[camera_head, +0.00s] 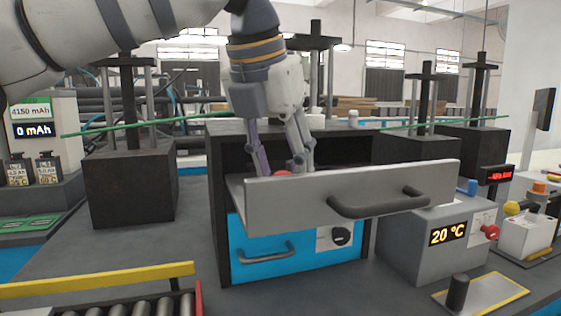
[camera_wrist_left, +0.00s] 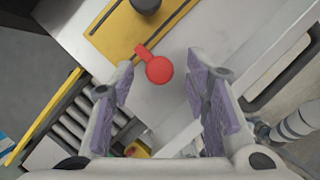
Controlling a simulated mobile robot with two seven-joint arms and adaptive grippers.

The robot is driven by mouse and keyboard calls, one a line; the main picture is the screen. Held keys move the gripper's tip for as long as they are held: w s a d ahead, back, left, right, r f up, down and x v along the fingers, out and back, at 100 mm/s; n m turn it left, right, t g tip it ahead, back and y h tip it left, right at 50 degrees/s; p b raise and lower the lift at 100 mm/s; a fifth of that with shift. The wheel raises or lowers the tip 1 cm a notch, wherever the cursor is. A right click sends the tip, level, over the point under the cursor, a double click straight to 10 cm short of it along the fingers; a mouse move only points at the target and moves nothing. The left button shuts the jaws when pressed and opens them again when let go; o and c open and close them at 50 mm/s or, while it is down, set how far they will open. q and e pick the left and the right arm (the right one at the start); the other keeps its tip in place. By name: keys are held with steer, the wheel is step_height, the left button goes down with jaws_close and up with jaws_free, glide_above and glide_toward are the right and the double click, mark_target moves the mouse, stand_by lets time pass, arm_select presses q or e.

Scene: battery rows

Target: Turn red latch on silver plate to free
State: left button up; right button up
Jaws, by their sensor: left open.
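The red latch (camera_wrist_left: 158,68) has a round head and a short arm that points to the upper left in the left wrist view. It lies on the silver plate (camera_wrist_left: 168,102), beside a yellow strip. In the head view only a bit of the red latch (camera_head: 283,173) shows behind the silver drawer front (camera_head: 290,207). My left gripper (camera_head: 281,172) points down over the pulled-out drawer. Its fingers (camera_wrist_left: 160,85) are open, on either side of the latch in the picture, with nothing held. Contact cannot be told. My right gripper is not in view.
The drawer front has a dark handle (camera_head: 378,205). Below it is a blue drawer (camera_head: 262,265). A grey box reading 20 °C (camera_head: 425,240) stands to the right. A roller conveyor (camera_head: 150,305) lies at the front left.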

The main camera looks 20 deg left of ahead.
arm_select(q)
jaws_close()
steer(key=n, duration=0.2)
steer(key=n+y, duration=0.1)
steer(key=n, duration=0.1)
steer(key=shift+d+y, duration=0.15)
steer(key=shift+y, duration=0.15)
steer(key=n+y, duration=0.1)
steer(key=n, duration=0.3)
steer(key=shift+w+d+n+g+y, duration=0.1)
steer(key=shift+d+n+g+y, duration=0.1)
steer(key=shift+n+g+y, duration=0.2)
steer(key=n+g+y, duration=0.1)
steer(key=n, duration=0.3)
steer(key=shift+w+d, duration=0.1)
steer(key=shift+d, duration=0.05)
steer(key=shift+w+n+g+y, duration=0.1)
steer(key=shift+n+g+y, duration=0.3)
steer(key=shift+n, duration=0.9)
steer(key=shift+w+n+g+y, duration=0.1)
steer(key=shift+n+g, duration=0.5)
steer(key=shift+n, duration=0.7)
